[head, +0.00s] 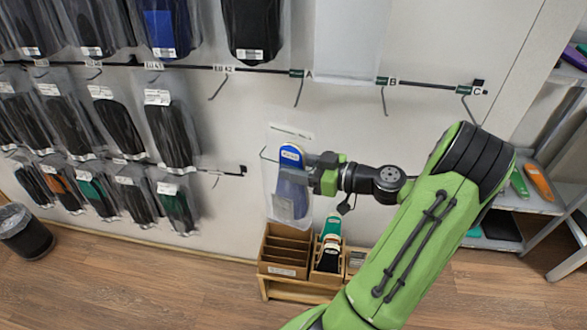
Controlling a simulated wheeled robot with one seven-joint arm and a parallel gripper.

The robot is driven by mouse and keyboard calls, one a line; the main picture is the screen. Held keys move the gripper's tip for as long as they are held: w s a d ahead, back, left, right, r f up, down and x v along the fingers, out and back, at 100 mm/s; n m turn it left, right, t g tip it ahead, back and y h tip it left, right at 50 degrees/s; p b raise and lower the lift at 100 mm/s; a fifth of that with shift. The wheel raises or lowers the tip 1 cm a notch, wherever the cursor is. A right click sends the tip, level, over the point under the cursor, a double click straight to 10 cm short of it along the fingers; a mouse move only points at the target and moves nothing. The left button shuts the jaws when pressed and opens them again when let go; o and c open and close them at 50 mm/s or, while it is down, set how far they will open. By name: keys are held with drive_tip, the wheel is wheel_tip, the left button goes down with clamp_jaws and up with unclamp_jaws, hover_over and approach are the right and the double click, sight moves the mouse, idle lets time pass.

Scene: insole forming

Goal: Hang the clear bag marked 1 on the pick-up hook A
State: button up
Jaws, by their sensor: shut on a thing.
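My gripper (312,173) is shut on a clear bag (291,206) with a blue insole in it. The bag hangs upright from the grip, in front of the white wall. Hook A (298,92) is a thin prong on the dark rail above the bag, under the label A (309,75). It looks empty, and the bag is well below it and apart from it. The gripper's fingertips are partly hidden by the bag.
Hooks B (383,98) and C (466,106) on the same rail look empty. Bagged insoles (170,130) fill the racks at left. A wooden box (285,268) with compartments stands below the bag. A shelf (520,200) is at right, a bin (25,235) at left.

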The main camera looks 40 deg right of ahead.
drive_tip(key=w+d+f+p, duration=0.1)
drive_tip(key=w+d, duration=0.3)
drive_tip(key=d, duration=0.1)
drive_tip(key=shift+w+d+f+p, duration=0.2)
drive_tip(key=shift+d+f+p, duration=0.1)
drive_tip(key=shift+d+p, duration=0.1)
idle(0.4)
drive_tip(key=shift+r, duration=0.1)
idle(0.4)
